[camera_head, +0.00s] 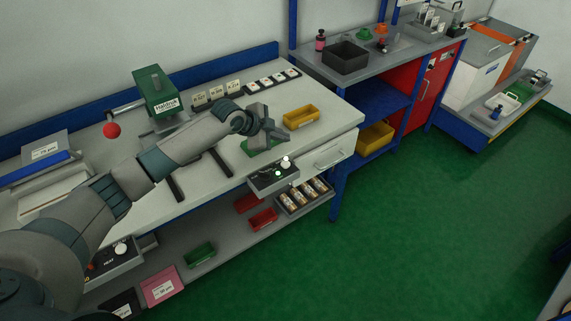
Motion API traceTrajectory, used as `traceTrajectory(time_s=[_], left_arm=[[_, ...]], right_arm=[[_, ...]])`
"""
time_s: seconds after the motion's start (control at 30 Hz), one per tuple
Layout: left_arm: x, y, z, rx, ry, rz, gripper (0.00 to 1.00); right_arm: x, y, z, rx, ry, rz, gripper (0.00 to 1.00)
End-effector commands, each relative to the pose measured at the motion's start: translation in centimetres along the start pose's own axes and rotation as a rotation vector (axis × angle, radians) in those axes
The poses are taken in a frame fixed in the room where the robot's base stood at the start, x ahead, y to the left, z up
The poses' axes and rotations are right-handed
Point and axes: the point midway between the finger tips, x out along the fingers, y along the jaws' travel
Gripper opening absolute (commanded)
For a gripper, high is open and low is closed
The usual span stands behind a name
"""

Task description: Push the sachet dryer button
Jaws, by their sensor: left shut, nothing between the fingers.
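My left arm reaches in from the left over the bench. Its gripper (284,137) is shut and empty, above the bench near the front edge, just behind a small grey control box (266,182). The box has a white knob (286,162) and a small lit green spot (278,173). A second control box (112,262), marked "HEAT", is at the lower left with a white knob (121,249) and a small orange-red spot (90,266). I cannot tell which control is the sachet dryer button. The right gripper is not in view.
A green press (153,88) with a red ball handle (112,130) stands behind my arm. A yellow tray (301,117) lies right of the gripper, and a green pad (258,147) is partly under it. Bins line the lower shelf. Green floor (420,230) is clear at right.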

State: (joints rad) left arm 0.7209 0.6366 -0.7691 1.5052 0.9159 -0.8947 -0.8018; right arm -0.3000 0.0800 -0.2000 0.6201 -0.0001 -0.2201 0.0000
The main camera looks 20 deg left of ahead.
Motion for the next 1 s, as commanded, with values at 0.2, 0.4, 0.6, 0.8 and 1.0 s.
traceTrajectory(time_s=[0.2, 0.4, 0.6, 0.8, 1.0], left_arm=[[1.1, 0.8, 0.8, -0.001, 0.000, 0.001, 0.00], [2.7, 2.0, 2.0, -0.001, -0.001, 0.001, 0.00], [4.3, 3.2, 3.2, 0.000, -0.001, 0.001, 0.00], [5.5, 4.0, 3.9, 0.000, 0.000, 0.000, 0.00], [6.0, 4.4, 4.3, 0.000, 0.000, 0.000, 0.00]], right_arm=[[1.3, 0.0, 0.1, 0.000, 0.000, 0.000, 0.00], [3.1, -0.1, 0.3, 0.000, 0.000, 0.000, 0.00], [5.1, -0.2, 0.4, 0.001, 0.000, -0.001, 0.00], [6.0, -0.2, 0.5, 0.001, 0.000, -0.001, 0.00], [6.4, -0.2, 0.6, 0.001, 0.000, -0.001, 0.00]])
